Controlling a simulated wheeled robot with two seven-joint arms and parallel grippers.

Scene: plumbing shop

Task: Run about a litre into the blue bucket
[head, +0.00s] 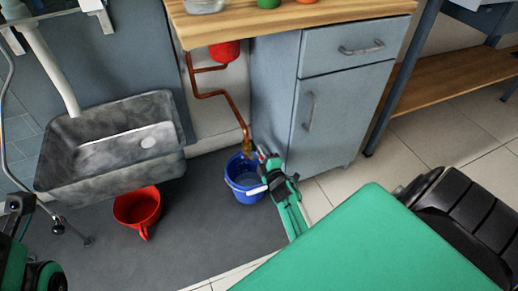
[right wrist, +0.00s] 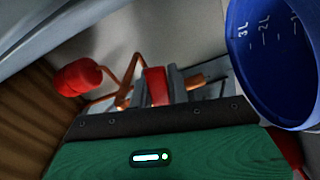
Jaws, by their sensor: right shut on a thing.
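The blue bucket (head: 232,187) stands upright on the grey floor mat below a brass tap (head: 247,146) at the end of a copper pipe. My right gripper (head: 265,160) is beside the tap, over the bucket's right rim. In the right wrist view it is shut on the red tap handle (right wrist: 156,86). That view also shows the bucket (right wrist: 262,75) at upper right, with litre marks inside reading 3L, 2L and 1L. I cannot tell the water level or whether water runs. My left gripper (head: 20,203) shows partly at the left edge; its jaws are unclear.
A grey sink (head: 110,140) hangs at the left, with a red bucket (head: 138,207) below it. A grey cabinet (head: 340,120) under a wooden worktop (head: 290,22) stands right of the blue bucket. A red vessel (head: 225,51) sits on the pipe above.

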